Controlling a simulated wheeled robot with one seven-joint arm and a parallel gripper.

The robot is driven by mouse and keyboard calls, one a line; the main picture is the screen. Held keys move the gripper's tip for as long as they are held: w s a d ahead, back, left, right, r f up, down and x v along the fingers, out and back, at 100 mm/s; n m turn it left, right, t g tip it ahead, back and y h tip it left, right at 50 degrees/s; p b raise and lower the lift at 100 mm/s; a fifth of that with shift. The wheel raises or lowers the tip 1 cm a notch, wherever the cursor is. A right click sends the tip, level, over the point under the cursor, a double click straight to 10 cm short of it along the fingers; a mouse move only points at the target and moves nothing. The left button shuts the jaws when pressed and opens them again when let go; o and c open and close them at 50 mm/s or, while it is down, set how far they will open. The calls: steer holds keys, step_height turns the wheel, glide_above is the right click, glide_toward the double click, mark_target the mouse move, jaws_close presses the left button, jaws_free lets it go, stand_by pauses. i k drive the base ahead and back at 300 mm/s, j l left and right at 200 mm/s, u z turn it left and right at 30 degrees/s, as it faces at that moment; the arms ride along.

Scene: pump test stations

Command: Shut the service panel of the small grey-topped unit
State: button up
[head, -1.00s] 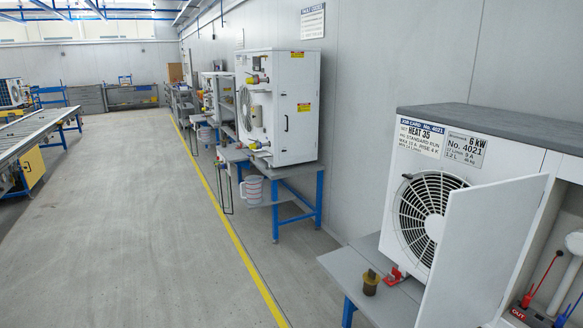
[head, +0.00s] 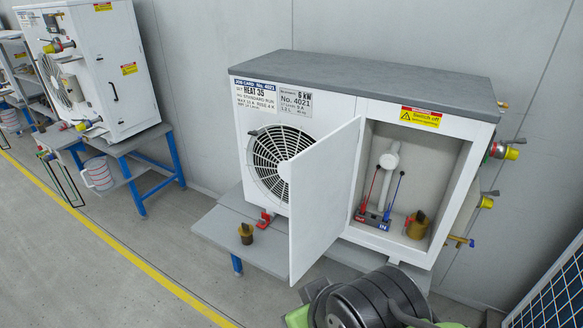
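The small unit (head: 270,92) is white with a grey top (head: 380,78) and stands on a grey bench. Its service panel (head: 322,200) is a white door, hinged at the middle of the front and swung well open toward the viewer. The open compartment (head: 430,165) shows a white pipe fitting, a red and a blue lever on a block marked OUT and IN, and a brass-coloured fitting (head: 416,226). My gripper's fingers do not show. A dark rounded part with green at the bottom edge looks like part of my arm, in front of and below the unit.
A brass-coloured fitting with a dark top (head: 246,233) stands on the bench (head: 215,222) left of the door. Valves with yellow caps (head: 511,153) stick out of the unit's right side.

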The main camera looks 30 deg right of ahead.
mark_target(319, 176)
steer(key=i+j+z, duration=0.15)
steer(key=z, duration=0.35)
steer(key=i+j+z, duration=0.3)
steer(key=z, duration=0.15)
steer(key=i+j+z, duration=0.2)
steer(key=j+z, duration=0.15)
steer(key=z, duration=0.15)
steer(key=i+j+z, duration=0.1)
steer(key=j+z, duration=0.65)
steer(key=z, duration=0.2)
steer(key=u, duration=0.5)
steer(key=j+u, duration=0.15)
steer(key=u, duration=0.85)
steer(key=i+u, duration=0.1)
steer(key=u, duration=0.4)
